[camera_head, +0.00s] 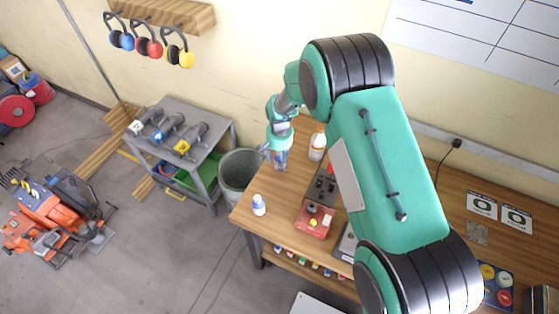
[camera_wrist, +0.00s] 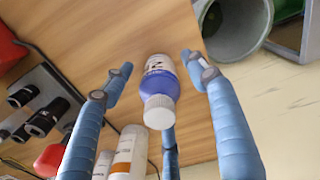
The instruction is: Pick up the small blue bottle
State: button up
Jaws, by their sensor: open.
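The small blue bottle (camera_head: 259,206) with a white cap stands upright near the left front corner of the wooden table (camera_head: 290,238). In the wrist view the blue bottle (camera_wrist: 160,85) is seen at the centre, its cap towards the camera. My gripper (camera_head: 279,160) is over the table, behind the bottle and a little right of it in the head view. In the wrist view my gripper (camera_wrist: 157,80) has its blue fingers spread apart, with the bottle framed between them. I see no contact with the bottle.
A white bottle with orange (camera_head: 318,143) stands farther back, right of my gripper. A red box (camera_head: 314,222) with dark items behind it is to the right. A grey bin (camera_head: 239,172) stands beyond the table's left edge. The table around the blue bottle is clear.

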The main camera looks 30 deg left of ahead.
aim_at(280, 155)
dwell(0.3)
jog(key=c, duration=1.3)
jog(key=shift+r, duration=0.15)
jog(key=shift+r, duration=0.4)
notch_tip(280, 155, up, 3)
jog(key=shift+s+d+f, duration=0.1)
jog(key=shift+f, duration=0.1)
jog(key=s+d+r+b, duration=0.1)
jog(key=s+d, duration=0.9)
jog(key=s, duration=0.2)
jog(key=shift+r, duration=0.15)
jog(key=shift+d, duration=0.1)
